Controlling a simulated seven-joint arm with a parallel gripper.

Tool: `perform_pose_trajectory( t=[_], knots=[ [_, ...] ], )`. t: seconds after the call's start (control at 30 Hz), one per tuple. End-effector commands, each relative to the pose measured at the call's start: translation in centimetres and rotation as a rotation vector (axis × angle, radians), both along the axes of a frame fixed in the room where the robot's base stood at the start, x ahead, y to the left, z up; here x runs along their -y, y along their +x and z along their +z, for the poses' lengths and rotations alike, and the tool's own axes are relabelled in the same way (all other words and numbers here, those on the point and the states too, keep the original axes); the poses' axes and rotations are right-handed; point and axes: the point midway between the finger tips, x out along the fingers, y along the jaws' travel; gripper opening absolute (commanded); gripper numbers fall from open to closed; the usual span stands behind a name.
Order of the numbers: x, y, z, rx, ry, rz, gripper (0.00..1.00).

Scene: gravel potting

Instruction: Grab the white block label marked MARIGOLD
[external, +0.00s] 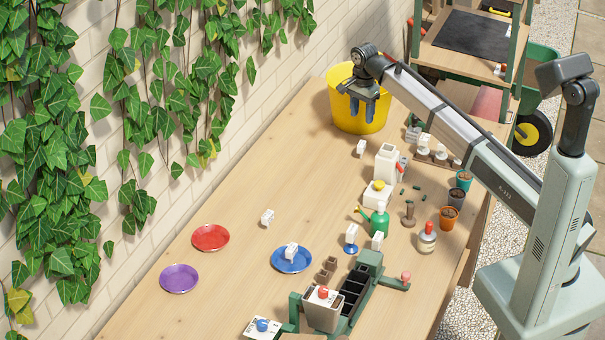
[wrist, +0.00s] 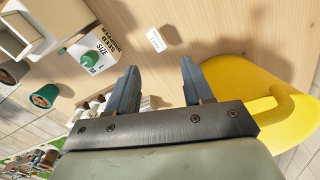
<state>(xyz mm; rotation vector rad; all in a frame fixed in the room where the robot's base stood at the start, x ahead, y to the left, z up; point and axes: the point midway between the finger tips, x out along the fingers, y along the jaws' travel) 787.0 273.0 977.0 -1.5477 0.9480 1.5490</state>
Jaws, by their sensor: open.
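A small white block (external: 361,147) lies alone on the table in front of the yellow bucket. It also shows in the wrist view (wrist: 156,40), with small dark print on its face that I cannot read as MARIGOLD for sure. My gripper (external: 362,108) is open and empty, above the table by the bucket. In the wrist view the fingertips (wrist: 159,68) are apart, with the block just beyond the gap between them.
The yellow bucket (external: 346,112) stands close beside my gripper and also fills the right of the wrist view (wrist: 245,88).

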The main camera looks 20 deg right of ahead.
Motion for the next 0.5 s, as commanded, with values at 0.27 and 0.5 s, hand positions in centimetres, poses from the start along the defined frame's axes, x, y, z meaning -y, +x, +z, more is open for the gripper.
perform_pose_trajectory(
  t=[0.27, 0.5],
  knots=[
    [-0.09, 0.10, 0.03, 0.001, 0.001, 0.290, 0.51],
    [-0.08, 0.06, -0.82, 0.000, 0.000, 0.376, 0.51]
  ],
)
